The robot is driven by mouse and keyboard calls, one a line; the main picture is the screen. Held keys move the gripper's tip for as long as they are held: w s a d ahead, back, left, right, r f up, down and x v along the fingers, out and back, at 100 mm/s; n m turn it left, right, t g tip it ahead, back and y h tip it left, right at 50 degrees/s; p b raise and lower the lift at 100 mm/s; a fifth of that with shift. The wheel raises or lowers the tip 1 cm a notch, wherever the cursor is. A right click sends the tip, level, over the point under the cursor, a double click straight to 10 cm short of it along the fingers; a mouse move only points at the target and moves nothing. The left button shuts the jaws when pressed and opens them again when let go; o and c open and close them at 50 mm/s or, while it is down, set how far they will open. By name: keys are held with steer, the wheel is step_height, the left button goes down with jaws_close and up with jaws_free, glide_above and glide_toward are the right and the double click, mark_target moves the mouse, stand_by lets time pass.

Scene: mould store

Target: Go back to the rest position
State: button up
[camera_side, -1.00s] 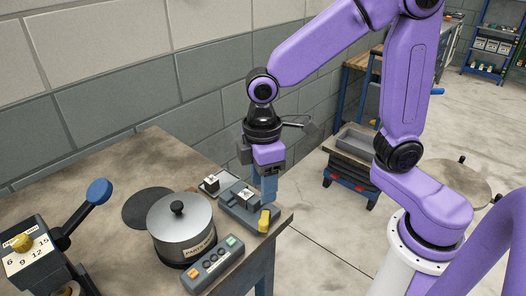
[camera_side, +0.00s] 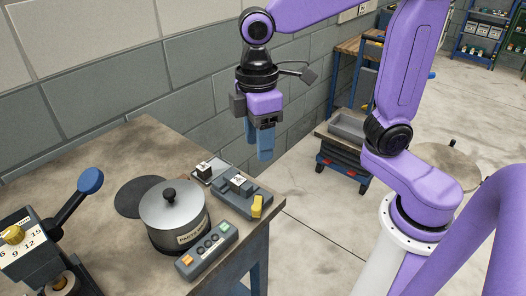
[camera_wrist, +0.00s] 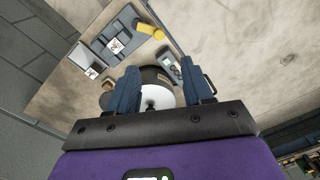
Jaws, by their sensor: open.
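My gripper (camera_side: 258,142) hangs in the air above and behind the table's right end in the side view, fingers pointing down. In the wrist view its two blue fingers (camera_wrist: 160,92) stand apart with nothing held between them. Below it a grey fixture (camera_side: 238,192) with a yellow handle (camera_side: 257,206) sits at the table's right edge. A small block marked with a label (camera_side: 238,180) sits in the fixture. My gripper touches none of these.
On the table (camera_side: 128,160) stand a lidded metal pot (camera_side: 172,215), a button box (camera_side: 207,250), a dark round disc (camera_side: 140,197), a small tray with a white-topped block (camera_side: 204,168), and a lever device (camera_side: 40,245). A block wall (camera_side: 100,85) runs behind.

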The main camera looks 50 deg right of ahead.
steer(key=s+d+f, duration=0.3)
steer(key=s+d, duration=0.2)
steer(key=s, duration=0.1)
steer(key=s+d+f, duration=0.3)
steer(key=s+d, duration=0.2)
steer(key=s, duration=0.2)
steer(key=shift+s+t, duration=0.25)
steer(key=shift+t, duration=0.05)
steer(key=o, duration=0.9)
steer(key=shift+s+d+f, duration=0.1)
steer(key=shift+s+d, duration=0.15)
steer(key=w+a+r+m, duration=0.1)
steer(key=w+a+m, duration=0.3)
steer(key=w, duration=0.6)
steer(key=w+a+r+m, duration=0.1)
steer(key=w+a+m, duration=0.1)
steer(key=w+a, duration=0.6)
steer(key=w+a+r+m, duration=0.2)
steer(key=w+a+m, duration=0.15)
steer(key=w, duration=0.85)
steer(key=w+f+m, duration=0.2)
steer(key=w+m, duration=0.1)
steer(key=w, duration=0.4)
steer(key=f, duration=0.9)
steer(key=shift+w+d+f, duration=0.2)
steer(key=shift+d+f, duration=0.05)
steer(key=shift+d, duration=0.1)
